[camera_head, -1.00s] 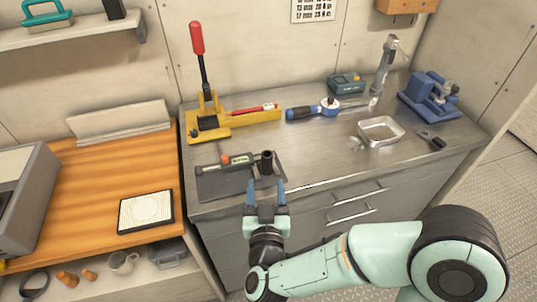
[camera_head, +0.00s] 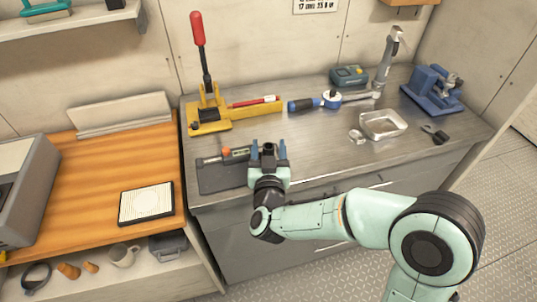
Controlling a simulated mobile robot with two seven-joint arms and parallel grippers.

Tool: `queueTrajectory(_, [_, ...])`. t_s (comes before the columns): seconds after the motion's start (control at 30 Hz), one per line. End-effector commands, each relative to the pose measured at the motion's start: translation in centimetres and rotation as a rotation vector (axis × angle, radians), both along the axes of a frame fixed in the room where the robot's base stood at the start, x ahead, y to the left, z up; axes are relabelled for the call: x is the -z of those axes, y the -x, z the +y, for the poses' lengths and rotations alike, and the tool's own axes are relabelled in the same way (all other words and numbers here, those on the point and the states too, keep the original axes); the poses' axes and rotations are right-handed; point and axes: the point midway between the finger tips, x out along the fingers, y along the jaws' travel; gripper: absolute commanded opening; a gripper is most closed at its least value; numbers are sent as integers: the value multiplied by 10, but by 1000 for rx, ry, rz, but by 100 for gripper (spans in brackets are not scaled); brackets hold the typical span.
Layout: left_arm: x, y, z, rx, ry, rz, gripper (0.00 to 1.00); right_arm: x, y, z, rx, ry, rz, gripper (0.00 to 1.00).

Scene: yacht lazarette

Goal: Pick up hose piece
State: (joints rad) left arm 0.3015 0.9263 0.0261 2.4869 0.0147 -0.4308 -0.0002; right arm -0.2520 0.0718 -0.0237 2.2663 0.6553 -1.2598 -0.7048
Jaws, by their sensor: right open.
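The hose piece (camera_head: 268,150) looks like a short black upright tube at the right end of a dark grey mat (camera_head: 214,182) near the counter's front edge. My right gripper (camera_head: 268,146) comes from the front, with its blue fingers open, one on each side of the tube. Whether either finger touches it, I cannot tell. The tube's lower part is hidden behind the gripper. My left gripper is not in view.
A black tool with an orange knob (camera_head: 232,153) lies on the mat, left of the gripper. A yellow press with a red-handled lever (camera_head: 204,70) stands behind. A torque tool (camera_head: 318,102), metal tray (camera_head: 384,124) and blue vise (camera_head: 434,92) are further right. The counter's right front is clear.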

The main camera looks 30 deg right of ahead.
Motion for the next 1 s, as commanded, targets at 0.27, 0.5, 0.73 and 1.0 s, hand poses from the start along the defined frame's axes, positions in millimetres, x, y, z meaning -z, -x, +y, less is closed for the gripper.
queueTrajectory(0.27, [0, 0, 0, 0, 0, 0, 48, 0, 0, 0, 0, 0, 0, 6])
queueTrajectory(0.5, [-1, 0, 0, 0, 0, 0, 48, -2, 0, 1, 0, -1, 0, 6])
queueTrajectory(0.73, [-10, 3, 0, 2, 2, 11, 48, -34, 1, 1, -1, -2, -7, 6])
queueTrajectory(1.0, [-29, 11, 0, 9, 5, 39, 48, -113, 1, 0, 1, -3, -9, 6])
